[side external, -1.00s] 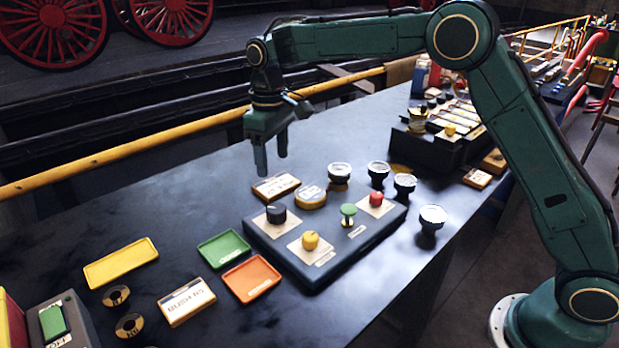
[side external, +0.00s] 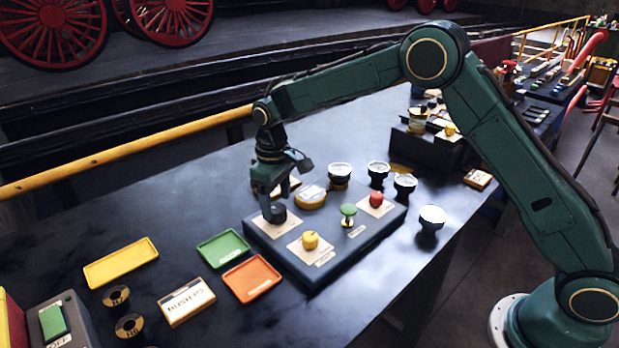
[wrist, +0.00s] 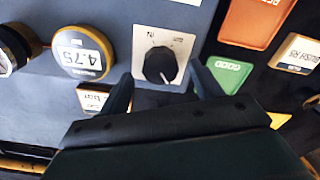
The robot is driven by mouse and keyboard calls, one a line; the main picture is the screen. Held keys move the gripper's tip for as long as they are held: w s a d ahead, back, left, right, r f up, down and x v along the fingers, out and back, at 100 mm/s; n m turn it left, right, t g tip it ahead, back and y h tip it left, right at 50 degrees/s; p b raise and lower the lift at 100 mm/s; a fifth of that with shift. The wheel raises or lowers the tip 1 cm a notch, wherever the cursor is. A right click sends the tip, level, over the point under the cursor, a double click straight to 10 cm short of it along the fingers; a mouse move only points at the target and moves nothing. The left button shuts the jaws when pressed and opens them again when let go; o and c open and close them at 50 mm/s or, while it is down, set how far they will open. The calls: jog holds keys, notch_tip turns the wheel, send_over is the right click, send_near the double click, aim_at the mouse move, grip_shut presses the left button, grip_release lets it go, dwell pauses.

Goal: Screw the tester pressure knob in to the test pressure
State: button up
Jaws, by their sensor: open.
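The black knob (wrist: 160,66) sits on a pale plate marked "IN" on the dark tester panel (side external: 322,275). It also shows in the side view (side external: 279,214), partly hidden by a finger. My gripper (side external: 271,207) is open over this knob. In the wrist view one finger is to each side of the knob, with gaps; I cannot tell how far down the fingers reach. A round yellow-rimmed readout (wrist: 82,52) beside it shows 4.75. It also shows in the side view (side external: 311,197).
A yellow knob (side external: 310,240), a green knob (side external: 348,210) and a red knob (side external: 376,199) share the panel. Several gauges (side external: 378,172) stand behind it. Green (side external: 224,248), orange (side external: 252,277) and yellow (side external: 121,263) trays lie to the left.

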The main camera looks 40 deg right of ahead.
jog(key=shift+f, duration=1.35)
jog(key=c, duration=1)
jog(key=shift+m, duration=0.7)
jog(key=o, duration=1)
